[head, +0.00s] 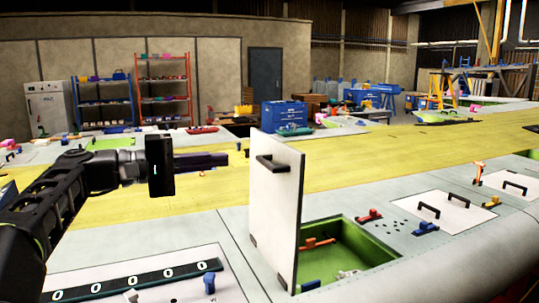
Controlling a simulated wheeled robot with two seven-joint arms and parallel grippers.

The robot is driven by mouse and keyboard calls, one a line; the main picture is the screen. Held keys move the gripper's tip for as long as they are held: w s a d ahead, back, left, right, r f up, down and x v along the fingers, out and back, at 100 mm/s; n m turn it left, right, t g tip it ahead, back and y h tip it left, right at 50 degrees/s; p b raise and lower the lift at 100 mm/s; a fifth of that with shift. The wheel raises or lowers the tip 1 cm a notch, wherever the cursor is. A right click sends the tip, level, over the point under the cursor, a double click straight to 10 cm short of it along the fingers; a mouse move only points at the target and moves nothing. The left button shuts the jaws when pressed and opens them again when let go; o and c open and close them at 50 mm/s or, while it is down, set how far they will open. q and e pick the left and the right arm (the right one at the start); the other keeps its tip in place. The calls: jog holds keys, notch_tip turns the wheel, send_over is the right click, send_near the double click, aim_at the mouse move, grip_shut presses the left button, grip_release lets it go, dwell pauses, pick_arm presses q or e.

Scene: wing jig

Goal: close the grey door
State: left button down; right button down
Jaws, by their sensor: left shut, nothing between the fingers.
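The grey door (283,222) is a pale panel with a black handle (272,163) near its top. It stands open, about upright, at the left edge of a green-lined opening (345,258) in the wing surface. Dark hinges show at its lower edge. My left gripper (224,159) comes in from the left with its fingers shut and empty. Its tips point toward the door's upper left side, with a gap in the picture; the depth between them is hard to judge. My right gripper is not in view.
An orange-handled item (318,243) lies in the opening. A red latch (369,216) and a blue latch (425,229) sit right of it. A closed panel (445,210) lies further right. A numbered strip (133,282) and blue knob (209,283) are at front left.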

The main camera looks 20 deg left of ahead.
aim_at(292, 154)
pick_arm(q)
jog(key=p+x, duration=0.5)
jog(key=x, duration=0.8)
jog(key=shift+w+r, duration=0.15)
jog(key=shift+w+d, duration=0.3)
